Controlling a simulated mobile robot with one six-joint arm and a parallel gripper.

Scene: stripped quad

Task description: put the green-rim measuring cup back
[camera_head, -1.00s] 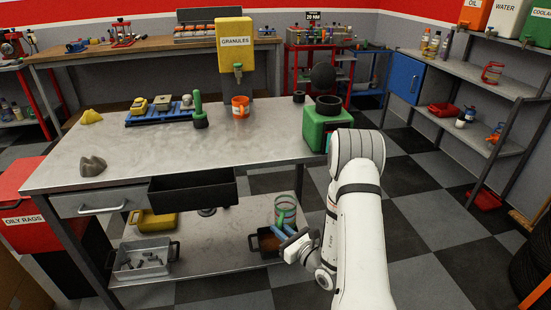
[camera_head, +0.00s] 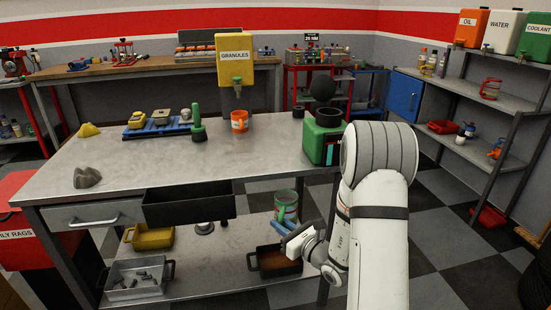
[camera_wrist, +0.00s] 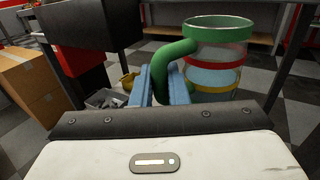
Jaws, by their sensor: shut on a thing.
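The green-rim measuring cup (camera_head: 286,205) is a clear cup with green and red bands. In the wrist view the cup (camera_wrist: 214,58) is upright, and its curved green handle (camera_wrist: 172,56) is between my blue fingers. My gripper (camera_head: 280,228) is shut on that handle, and it also shows in the wrist view (camera_wrist: 164,84). In the head view the cup appears above the dark bin (camera_head: 274,262) at the right end of the workbench's lower shelf (camera_head: 215,270). Whether it is over the shelf or in front of it is unclear.
The workbench top (camera_head: 270,165) is above the cup, with a black open drawer (camera_head: 188,205) to the left. A green machine (camera_head: 322,142) stands on its right corner. At right, a grey shelf rack (camera_head: 465,87) holds a red-banded vessel (camera_head: 490,88), bottles and a red tray (camera_head: 443,127).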

